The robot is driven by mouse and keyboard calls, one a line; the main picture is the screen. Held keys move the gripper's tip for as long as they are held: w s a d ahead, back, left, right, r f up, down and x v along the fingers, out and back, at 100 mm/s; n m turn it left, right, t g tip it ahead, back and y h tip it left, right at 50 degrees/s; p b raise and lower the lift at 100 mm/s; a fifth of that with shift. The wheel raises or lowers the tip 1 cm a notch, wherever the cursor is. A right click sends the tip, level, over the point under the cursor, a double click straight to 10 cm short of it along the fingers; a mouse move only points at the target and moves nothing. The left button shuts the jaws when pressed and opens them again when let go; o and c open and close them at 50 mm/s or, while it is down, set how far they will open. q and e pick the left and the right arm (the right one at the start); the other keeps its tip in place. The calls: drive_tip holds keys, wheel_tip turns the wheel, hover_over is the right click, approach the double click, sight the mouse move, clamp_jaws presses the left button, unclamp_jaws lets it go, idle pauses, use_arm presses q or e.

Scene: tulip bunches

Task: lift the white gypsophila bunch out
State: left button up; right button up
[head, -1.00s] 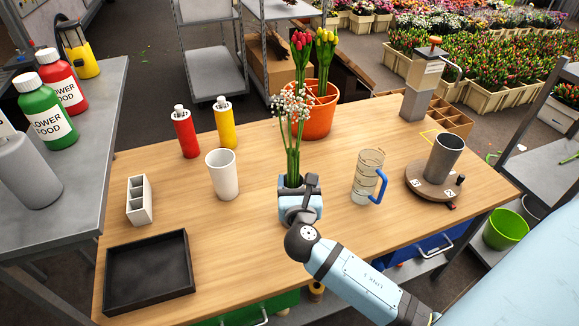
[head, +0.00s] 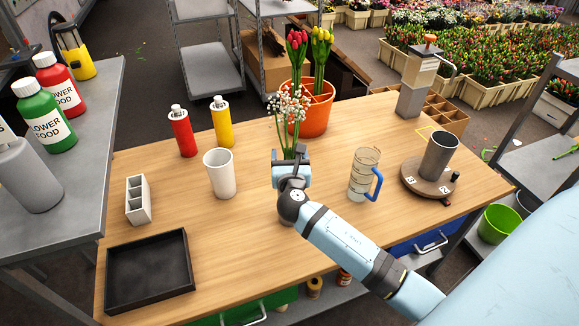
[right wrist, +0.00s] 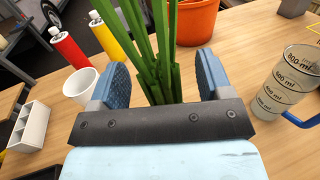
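The white gypsophila bunch (head: 288,104) stands roughly upright near the middle of the wooden table, its small white heads above long green stems. In the head view it overlaps the orange pot (head: 322,112). My right gripper (head: 289,155) is at the lower part of the stems. In the right wrist view the green stems (right wrist: 162,62) rise between the two blue finger pads of the right gripper (right wrist: 164,80), with a gap on each side, so the fingers look open. The lower stem ends and whatever supports them are hidden. My left gripper is not in view.
The orange pot behind holds red tulips (head: 296,45) and yellow tulips (head: 320,48). A white cup (head: 220,174) stands left of the gripper, a measuring jug (head: 361,175) right. A black tray (head: 150,272) lies front left. The table front is fairly clear.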

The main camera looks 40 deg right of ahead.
sight(289, 98)
drive_tip(key=c, duration=1)
wheel_tip(289, 98, up, 20)
drive_tip(key=shift+r+p, duration=0.1)
drive_tip(key=shift+p, duration=0.5)
